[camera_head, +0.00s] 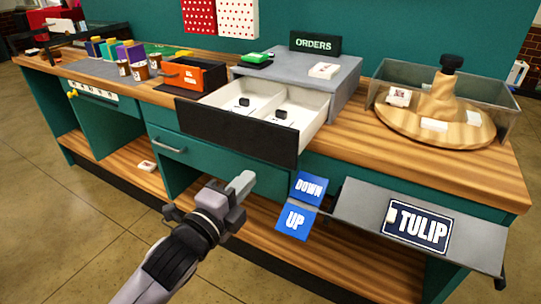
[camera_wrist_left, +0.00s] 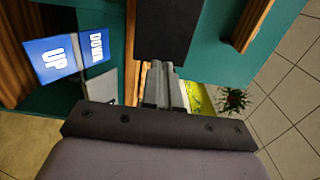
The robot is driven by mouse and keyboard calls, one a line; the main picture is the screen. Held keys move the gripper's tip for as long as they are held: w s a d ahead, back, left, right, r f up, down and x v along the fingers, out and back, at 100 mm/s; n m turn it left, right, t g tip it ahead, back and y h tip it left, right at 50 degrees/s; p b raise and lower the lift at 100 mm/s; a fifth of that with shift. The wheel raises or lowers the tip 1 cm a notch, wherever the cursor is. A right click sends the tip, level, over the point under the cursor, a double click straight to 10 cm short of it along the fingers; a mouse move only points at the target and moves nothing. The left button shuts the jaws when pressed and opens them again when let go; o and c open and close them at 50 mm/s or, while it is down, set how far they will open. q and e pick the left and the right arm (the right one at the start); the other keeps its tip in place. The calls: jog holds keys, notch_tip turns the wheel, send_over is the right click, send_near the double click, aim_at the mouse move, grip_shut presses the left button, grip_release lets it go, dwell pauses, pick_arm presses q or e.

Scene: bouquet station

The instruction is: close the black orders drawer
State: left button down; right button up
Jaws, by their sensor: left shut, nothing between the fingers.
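The black orders drawer (camera_head: 235,133) stands pulled out of a grey cabinet (camera_head: 318,75) under the green ORDERS sign (camera_head: 315,43). Its white inside has a divider and a small dark object in each half. My left gripper (camera_head: 243,184) is shut and empty, in front of and below the drawer's black front, apart from it in the head view. In the left wrist view my closed fingers (camera_wrist_left: 165,86) point toward a dark panel (camera_wrist_left: 168,28), which looks like the drawer front. My right gripper is not in view.
Blue UP/DOWN signs (camera_head: 301,204) and a sloping grey panel with a TULIP plate (camera_head: 417,227) are right of my gripper. A closed teal drawer (camera_head: 190,155) with a handle is below the black one. An orange-fronted box (camera_head: 191,76) and a round wooden stand (camera_head: 435,122) flank the cabinet.

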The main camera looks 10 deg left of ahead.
aim_at(276, 149)
pick_arm(q)
jog(key=x, duration=1)
jog(key=shift+f, duration=0.1)
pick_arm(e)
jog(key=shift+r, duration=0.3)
pick_arm(q)
jog(key=shift+w+d, duration=0.1)
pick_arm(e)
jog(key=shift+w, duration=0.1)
